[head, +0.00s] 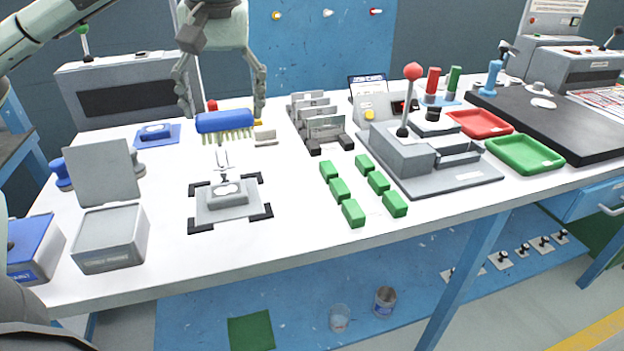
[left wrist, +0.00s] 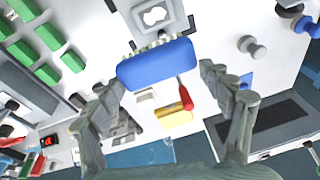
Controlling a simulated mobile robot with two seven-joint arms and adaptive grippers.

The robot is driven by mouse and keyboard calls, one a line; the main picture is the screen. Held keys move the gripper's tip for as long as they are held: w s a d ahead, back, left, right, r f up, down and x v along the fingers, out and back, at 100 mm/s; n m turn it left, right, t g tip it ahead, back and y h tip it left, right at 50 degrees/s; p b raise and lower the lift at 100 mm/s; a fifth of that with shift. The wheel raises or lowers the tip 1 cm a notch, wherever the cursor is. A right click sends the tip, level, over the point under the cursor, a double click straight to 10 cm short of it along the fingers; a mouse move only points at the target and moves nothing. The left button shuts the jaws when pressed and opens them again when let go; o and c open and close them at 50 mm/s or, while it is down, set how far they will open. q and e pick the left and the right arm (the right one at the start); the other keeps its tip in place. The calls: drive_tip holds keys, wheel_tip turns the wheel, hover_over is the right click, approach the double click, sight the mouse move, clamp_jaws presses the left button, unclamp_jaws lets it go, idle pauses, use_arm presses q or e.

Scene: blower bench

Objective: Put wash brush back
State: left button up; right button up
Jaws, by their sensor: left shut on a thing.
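The wash brush (head: 225,121) has a blue back and pale bristles pointing down. My left gripper (head: 222,112) is shut on it, one finger at each end, and holds it level above the white bench. In the left wrist view the blue brush (left wrist: 155,65) lies across between the two fingers. A blue mat (head: 172,138) with a small blue-and-white labelled piece lies on the bench to the left of the brush. A grey fixture plate (head: 240,211) with black corners and a labelled block stands in front of and below the brush. My right gripper is not in view.
Green blocks (head: 340,189) form two rows right of the fixture. A grey rack (head: 322,128) and a red-knobbed lever press (head: 405,150) stand farther right. A red-topped item is behind the brush.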

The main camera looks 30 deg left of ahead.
use_arm(q)
drive_tip(key=w+d+f+b, duration=0.1)
drive_tip(key=w+d+f, duration=0.1)
drive_tip(key=w+d+f+b, duration=0.1)
drive_tip(key=w+d+f, duration=0.1)
drive_tip(key=w+d, duration=0.1)
drive_tip(key=w+d+f+b, duration=0.1)
drive_tip(key=w+d+f, duration=0.1)
drive_tip(key=w, duration=0.1)
drive_tip(key=shift+w+d+f, duration=0.1)
drive_tip(key=shift+d+f, duration=0.15)
drive_tip(key=shift+f, duration=0.15)
drive_tip(key=shift+w+d+f, duration=0.1)
drive_tip(key=shift+f, duration=2)
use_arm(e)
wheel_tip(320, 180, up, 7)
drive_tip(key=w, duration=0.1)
use_arm(q)
drive_tip(key=shift+f, duration=0.2)
drive_tip(key=o, duration=1.6)
drive_tip(key=shift+c, duration=0.2)
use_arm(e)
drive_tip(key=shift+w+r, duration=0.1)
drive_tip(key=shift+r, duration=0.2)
use_arm(q)
drive_tip(key=shift+r, duration=0.1)
